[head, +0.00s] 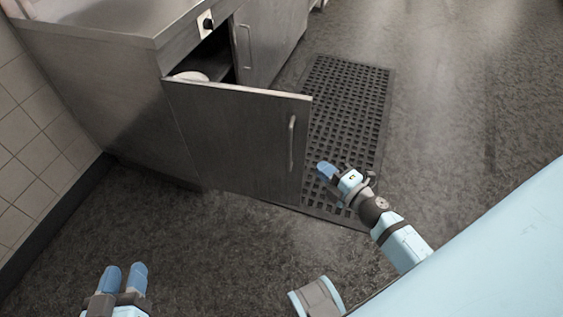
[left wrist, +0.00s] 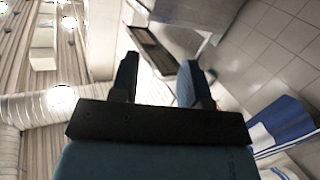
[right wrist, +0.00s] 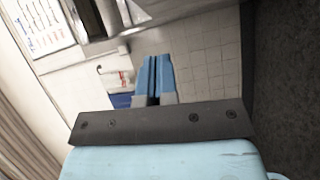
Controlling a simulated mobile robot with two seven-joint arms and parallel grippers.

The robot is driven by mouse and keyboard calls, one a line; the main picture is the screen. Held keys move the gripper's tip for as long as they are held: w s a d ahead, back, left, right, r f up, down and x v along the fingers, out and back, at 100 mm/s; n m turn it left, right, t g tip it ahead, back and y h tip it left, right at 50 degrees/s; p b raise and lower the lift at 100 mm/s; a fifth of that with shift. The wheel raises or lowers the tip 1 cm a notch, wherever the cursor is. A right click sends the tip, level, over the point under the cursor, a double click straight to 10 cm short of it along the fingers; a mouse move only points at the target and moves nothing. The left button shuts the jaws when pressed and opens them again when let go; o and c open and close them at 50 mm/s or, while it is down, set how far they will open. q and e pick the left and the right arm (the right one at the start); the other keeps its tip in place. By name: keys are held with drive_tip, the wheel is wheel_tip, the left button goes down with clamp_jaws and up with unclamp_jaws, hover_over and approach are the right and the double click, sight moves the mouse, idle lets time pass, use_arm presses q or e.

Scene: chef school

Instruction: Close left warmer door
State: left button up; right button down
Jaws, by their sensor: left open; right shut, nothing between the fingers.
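The left warmer door (head: 240,135) is a grey metal door with a vertical bar handle (head: 292,142). It stands swung open from the steel warmer cabinet (head: 110,85), its free edge pointing right. My right gripper (head: 322,168) is shut and empty, just right of the door's free edge in the head view. Whether it touches the door I cannot tell. Its closed fingers also show in the right wrist view (right wrist: 153,78). My left gripper (head: 123,276) is open and empty over the floor at lower left, apart from the door. Its spread fingers show in the left wrist view (left wrist: 158,80).
A second cabinet door (head: 262,40) with a handle is shut behind. A white item (head: 190,76) shows inside the open cabinet. A black perforated floor mat (head: 345,115) lies beyond the door. A tiled wall (head: 30,140) bounds the left. Floor in front is clear.

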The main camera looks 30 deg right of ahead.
use_arm(q)
drive_tip(key=shift+w+r+t+h+b, duration=0.2)
drive_tip(key=shift+r+t+h+b, duration=0.15)
drive_tip(key=shift+b, duration=0.35)
use_arm(e)
drive_tip(key=w+f+n, duration=0.1)
drive_tip(key=w+f, duration=0.1)
drive_tip(key=w, duration=1.1)
drive_tip(key=shift+w+a, duration=0.25)
drive_tip(key=shift+w, duration=0.1)
drive_tip(key=shift+n+y, duration=0.3)
